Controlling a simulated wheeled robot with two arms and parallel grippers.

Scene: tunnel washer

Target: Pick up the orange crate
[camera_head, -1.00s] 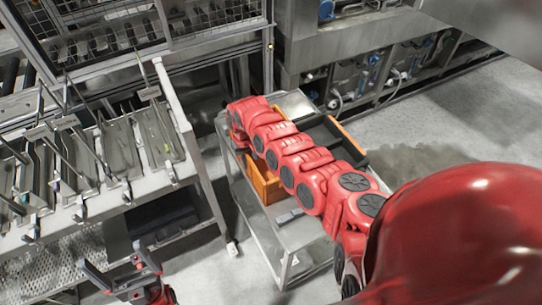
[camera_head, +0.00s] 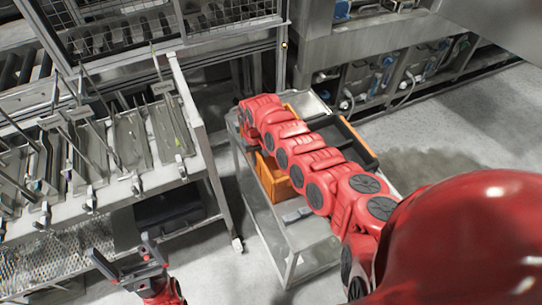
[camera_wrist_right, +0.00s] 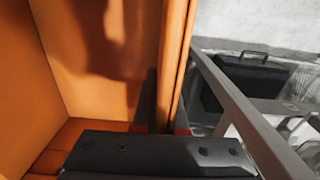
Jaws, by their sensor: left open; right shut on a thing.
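The orange crate (camera_head: 270,176) stands on a grey metal cart, largely hidden behind my red right arm in the head view. In the right wrist view the crate's orange inner wall (camera_wrist_right: 105,60) fills the left side. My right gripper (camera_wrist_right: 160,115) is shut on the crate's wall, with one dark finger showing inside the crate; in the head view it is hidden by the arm. My left gripper (camera_head: 128,262) is open and empty at the lower left, apart from the crate.
The cart (camera_head: 300,240) also holds a dark tray with an orange edge (camera_head: 350,140) and a small grey object (camera_head: 297,214). A rack table (camera_head: 110,160) with several metal plates stands at the left. Open floor (camera_head: 450,130) lies right of the cart.

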